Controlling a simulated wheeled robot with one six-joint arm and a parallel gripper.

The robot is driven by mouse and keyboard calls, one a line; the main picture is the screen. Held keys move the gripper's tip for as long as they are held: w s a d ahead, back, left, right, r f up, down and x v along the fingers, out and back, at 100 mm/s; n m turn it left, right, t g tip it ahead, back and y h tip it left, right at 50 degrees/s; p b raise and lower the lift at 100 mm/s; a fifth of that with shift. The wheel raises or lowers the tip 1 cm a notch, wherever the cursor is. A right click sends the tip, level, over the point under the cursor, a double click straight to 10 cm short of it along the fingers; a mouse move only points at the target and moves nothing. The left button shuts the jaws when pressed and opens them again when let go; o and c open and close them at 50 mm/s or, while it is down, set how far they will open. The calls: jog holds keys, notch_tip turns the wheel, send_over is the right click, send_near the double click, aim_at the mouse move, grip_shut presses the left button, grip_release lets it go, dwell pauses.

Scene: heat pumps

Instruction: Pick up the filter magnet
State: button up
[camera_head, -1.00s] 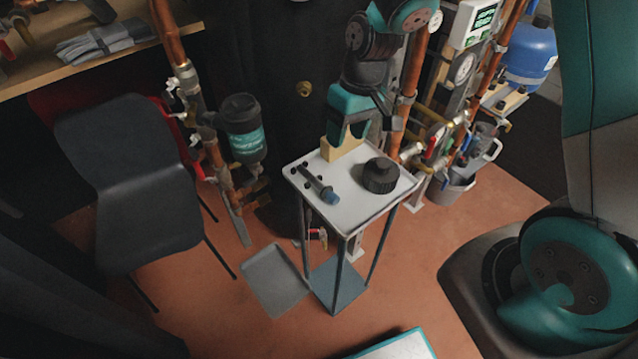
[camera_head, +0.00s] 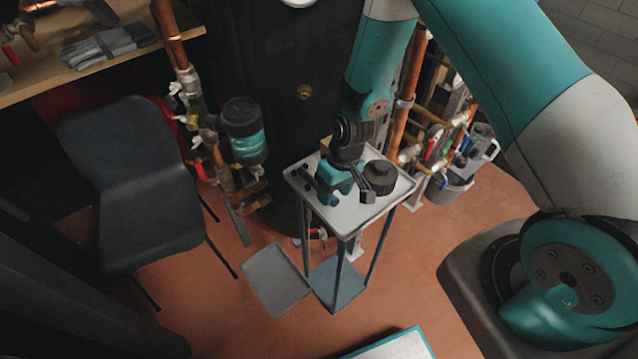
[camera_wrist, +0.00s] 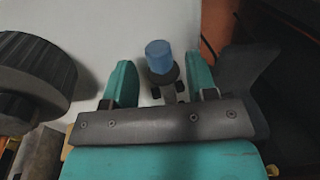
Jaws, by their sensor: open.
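The filter magnet lies on the small white-topped stand (camera_head: 352,217). It is a dark rod with a blue end cap. In the wrist view the blue cap (camera_wrist: 159,56) shows between my two teal fingers, nearer the right one, with a dark collar and knobs below it. The rest of the rod is hidden behind my gripper's body. My gripper (camera_wrist: 160,82) is open, with the fingers on either side of the magnet and not closed on it. In the head view my gripper (camera_head: 338,184) is low over the stand top and covers most of the magnet.
A black ridged cap (camera_head: 380,177) stands on the stand to the right of my gripper; it is large at left in the wrist view (camera_wrist: 38,72). Copper pipes and a dark tank rise behind the stand. A dark chair (camera_head: 130,180) is at left.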

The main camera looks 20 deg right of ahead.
jog(key=shift+a+f, duration=0.2)
jog(key=shift+f, duration=0.75)
jog(key=shift+c, duration=0.2)
jog(key=c, duration=0.8)
jog(key=shift+o, duration=0.2)
